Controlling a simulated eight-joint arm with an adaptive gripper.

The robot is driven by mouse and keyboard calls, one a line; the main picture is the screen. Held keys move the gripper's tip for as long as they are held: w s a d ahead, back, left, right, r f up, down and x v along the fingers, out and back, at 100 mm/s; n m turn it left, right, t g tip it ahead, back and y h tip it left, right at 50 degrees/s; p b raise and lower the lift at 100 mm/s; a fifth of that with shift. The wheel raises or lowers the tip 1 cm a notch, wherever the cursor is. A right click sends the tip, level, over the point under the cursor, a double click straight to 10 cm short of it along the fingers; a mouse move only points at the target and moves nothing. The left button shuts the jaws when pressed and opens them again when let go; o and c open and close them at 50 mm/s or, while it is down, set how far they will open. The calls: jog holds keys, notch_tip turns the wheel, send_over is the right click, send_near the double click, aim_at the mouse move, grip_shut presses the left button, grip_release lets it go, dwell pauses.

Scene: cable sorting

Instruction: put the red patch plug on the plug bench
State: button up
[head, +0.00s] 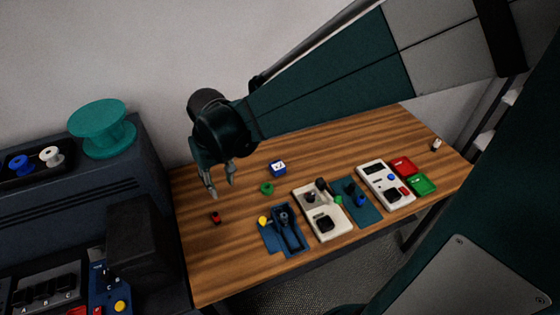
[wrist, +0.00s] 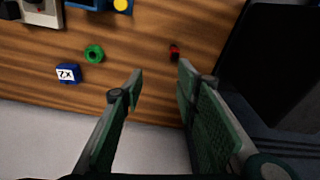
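The red patch plug (head: 215,218) is a small red and black piece lying on the wooden table's left part. In the wrist view the plug (wrist: 174,51) lies beyond the fingertips, slightly toward the right finger. My gripper (head: 221,188) is open and empty above the table, apart from the plug; its two green-padded fingers (wrist: 160,72) are spread in the wrist view. I cannot tell for sure which fixture is the plug bench: a dark blue fixture (head: 284,245) with a yellow knob, a beige board (head: 322,228) or another beige board (head: 379,182).
A green ring (head: 267,188) and a blue box (head: 278,168) lie on the table right of the plug. Red (head: 403,167) and green (head: 422,184) trays stand at the right. A dark cabinet (head: 150,190) borders the table's left. Bare wood surrounds the plug.

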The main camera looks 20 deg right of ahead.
jog(key=s+d+r+m+t, duration=0.2)
jog(key=s+d+r+t, duration=0.3)
jog(key=s+d+r, duration=0.7)
jog(key=s+d, duration=0.1)
jog(key=d, duration=0.2)
jog(key=shift+s+d+r+t, duration=0.25)
jog(key=shift+s+r+t, duration=0.1)
jog(key=shift+r+t, duration=0.05)
